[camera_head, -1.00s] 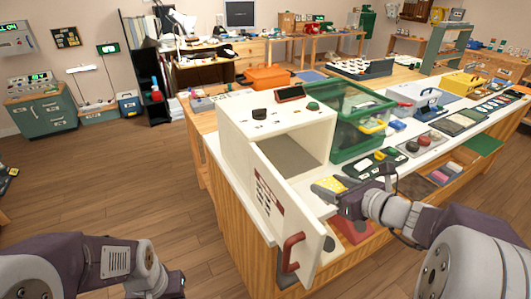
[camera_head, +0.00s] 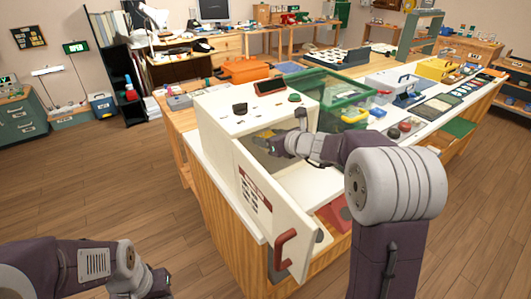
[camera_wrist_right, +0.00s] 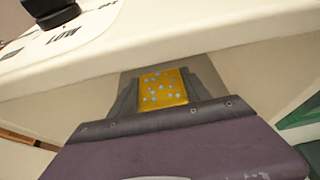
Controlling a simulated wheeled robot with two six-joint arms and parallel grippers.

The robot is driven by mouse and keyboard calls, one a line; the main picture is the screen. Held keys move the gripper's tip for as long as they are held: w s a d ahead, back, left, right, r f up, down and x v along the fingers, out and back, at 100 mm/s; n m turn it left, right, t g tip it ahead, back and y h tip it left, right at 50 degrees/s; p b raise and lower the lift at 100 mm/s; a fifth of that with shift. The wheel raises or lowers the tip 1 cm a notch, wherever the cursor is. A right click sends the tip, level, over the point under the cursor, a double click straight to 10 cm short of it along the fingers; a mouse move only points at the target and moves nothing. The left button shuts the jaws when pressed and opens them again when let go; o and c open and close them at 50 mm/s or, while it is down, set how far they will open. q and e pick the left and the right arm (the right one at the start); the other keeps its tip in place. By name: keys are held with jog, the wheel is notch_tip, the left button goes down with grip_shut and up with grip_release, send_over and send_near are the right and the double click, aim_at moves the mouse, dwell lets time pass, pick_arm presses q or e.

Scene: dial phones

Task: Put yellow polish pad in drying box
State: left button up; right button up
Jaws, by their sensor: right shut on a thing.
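The drying box is a white cabinet (camera_head: 212,117) on the workbench with knobs on top. Its front door (camera_head: 262,197) with a red handle stands open. My right gripper (camera_head: 268,136) reaches into the box's opening, its fingertips partly in shadow. In the right wrist view, my right gripper (camera_wrist_right: 165,88) is shut on the yellow polish pad (camera_wrist_right: 163,89), which has pale blue spots. The pad is inside the opening, below the top front edge; I cannot tell whether it touches the box floor. My left arm shows at lower left; its gripper is not clearly visible.
The open door stands just in front and left of my right arm. A green clear crate (camera_head: 335,97) is right of the box, with a yellow item (camera_head: 354,115) by it. An orange case (camera_head: 245,69) lies behind. The floor at left is clear.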

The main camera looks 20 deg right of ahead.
aim_at(266, 161)
jog(key=shift+w+a+f+b, duration=0.1)
jog(key=shift+w+f+b, duration=0.25)
jog(key=shift+f, duration=0.15)
jog(key=shift+w+a+f+b, duration=0.1)
jog(key=shift+w+f+b, duration=0.15)
jog(key=shift+f, duration=0.25)
notch_tip(266, 161, down, 5)
jog(key=b, duration=0.2)
jog(key=shift+s+r+b, duration=0.1)
jog(key=shift+s+b, duration=0.05)
jog(key=shift+b, duration=0.25)
jog(key=shift+w+f, duration=0.2)
jog(key=shift+w, duration=0.05)
jog(key=shift+r, duration=0.1)
jog(key=shift+f, duration=0.2)
jog(key=o, duration=1.4)
jog(key=shift+r, duration=0.1)
